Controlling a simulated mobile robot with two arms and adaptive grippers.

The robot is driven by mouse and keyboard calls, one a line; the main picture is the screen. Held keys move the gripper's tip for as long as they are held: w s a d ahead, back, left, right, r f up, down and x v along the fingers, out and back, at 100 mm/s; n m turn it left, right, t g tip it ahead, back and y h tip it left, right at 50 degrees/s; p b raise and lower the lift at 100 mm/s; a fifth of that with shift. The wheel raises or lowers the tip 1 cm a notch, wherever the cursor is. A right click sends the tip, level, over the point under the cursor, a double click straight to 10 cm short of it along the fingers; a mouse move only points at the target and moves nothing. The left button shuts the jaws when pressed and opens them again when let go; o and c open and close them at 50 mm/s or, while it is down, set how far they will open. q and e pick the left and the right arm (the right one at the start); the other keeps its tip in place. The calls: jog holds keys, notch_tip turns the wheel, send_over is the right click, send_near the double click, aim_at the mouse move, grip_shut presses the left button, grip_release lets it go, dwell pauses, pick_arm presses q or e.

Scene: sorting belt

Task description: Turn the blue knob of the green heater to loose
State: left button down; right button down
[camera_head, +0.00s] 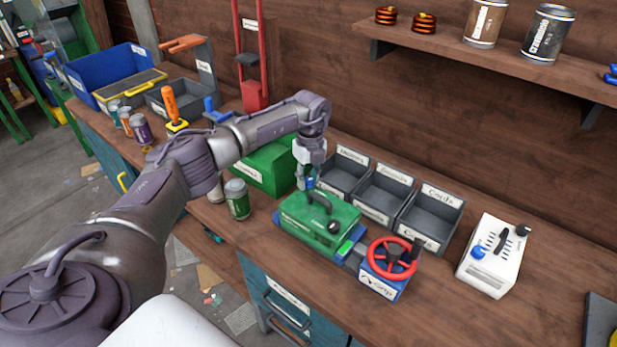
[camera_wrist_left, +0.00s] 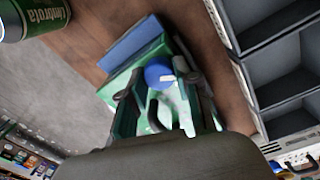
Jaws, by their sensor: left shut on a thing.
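The green heater (camera_head: 306,228) sits on the wooden bench in the head view, with a white label and a black handle on it. Its blue knob (camera_head: 310,183) is at the far left end of the heater, partly hidden by my left gripper (camera_head: 305,181). My left gripper reaches down from above and is shut on the knob. In the left wrist view the round blue knob (camera_wrist_left: 157,74) with a white mark shows between the fingers, and part of the green heater (camera_wrist_left: 112,90) shows beside them. My right gripper is not in view.
A red wheel (camera_head: 392,257) on a blue base stands right of the heater. Dark grey bins (camera_head: 432,216) stand behind it. A white device (camera_head: 492,257) with knobs is at right. A green can (camera_head: 237,199) stands at left. Bench in front is narrow.

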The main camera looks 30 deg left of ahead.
aim_at(310, 179)
pick_arm(q)
jog(key=shift+w+r, duration=0.1)
jog(key=shift+r, duration=0.05)
jog(key=c, duration=0.8)
grip_release()
notch_tip(310, 179, up, 12)
jog(key=shift+w, duration=0.15)
